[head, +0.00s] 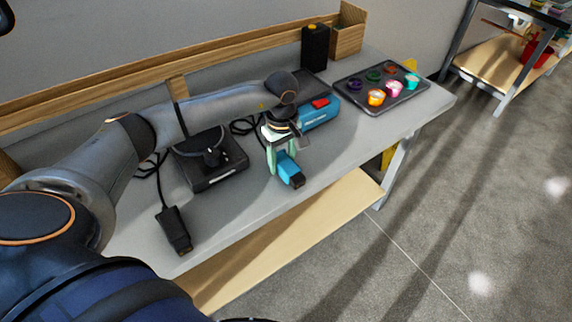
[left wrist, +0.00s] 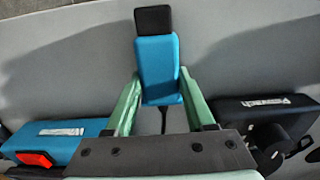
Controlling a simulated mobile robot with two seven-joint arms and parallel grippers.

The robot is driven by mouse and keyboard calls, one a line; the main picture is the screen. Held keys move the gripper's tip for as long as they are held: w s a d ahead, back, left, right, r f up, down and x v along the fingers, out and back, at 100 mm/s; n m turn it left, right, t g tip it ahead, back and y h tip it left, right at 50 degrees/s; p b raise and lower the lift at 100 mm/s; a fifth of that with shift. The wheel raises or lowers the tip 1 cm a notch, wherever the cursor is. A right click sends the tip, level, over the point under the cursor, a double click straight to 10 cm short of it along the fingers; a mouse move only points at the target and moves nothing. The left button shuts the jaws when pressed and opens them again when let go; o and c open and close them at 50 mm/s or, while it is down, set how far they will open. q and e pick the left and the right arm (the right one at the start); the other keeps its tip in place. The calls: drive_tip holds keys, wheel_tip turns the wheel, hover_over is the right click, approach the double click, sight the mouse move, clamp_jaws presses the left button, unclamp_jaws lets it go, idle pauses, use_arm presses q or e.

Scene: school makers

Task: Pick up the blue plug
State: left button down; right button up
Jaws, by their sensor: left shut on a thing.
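The blue plug (head: 288,169) has a black end and is near the front edge of the workbench in the head view. In the left wrist view the blue plug (left wrist: 157,62) lies between the green fingers, its black end pointing away. My left gripper (head: 282,160) is shut on the blue plug. Its two fingers also show in the left wrist view (left wrist: 160,98), one on each side of the plug. I cannot tell whether the plug still touches the bench. My right gripper is not in view.
A blue device with a red switch (head: 319,112) and a black device (head: 211,160) stand on the workbench (head: 235,208). A black plug (head: 174,230) lies at the front left. A tray (head: 348,92) of colourful cups is at right.

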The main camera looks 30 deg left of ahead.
sight(282, 159)
use_arm(q)
drive_tip(key=shift+r, duration=0.5)
wheel_tip(282, 159, up, 2)
drive_tip(key=shift+r, duration=0.25)
drive_tip(key=s+r+b, duration=0.1)
drive_tip(key=s+r, duration=0.8)
drive_tip(key=s, duration=0.5)
drive_tip(key=shift+d+r, duration=0.25)
drive_tip(key=shift+d, duration=0.05)
drive_tip(key=c, duration=0.8)
unclamp_jaws()
clamp_jaws()
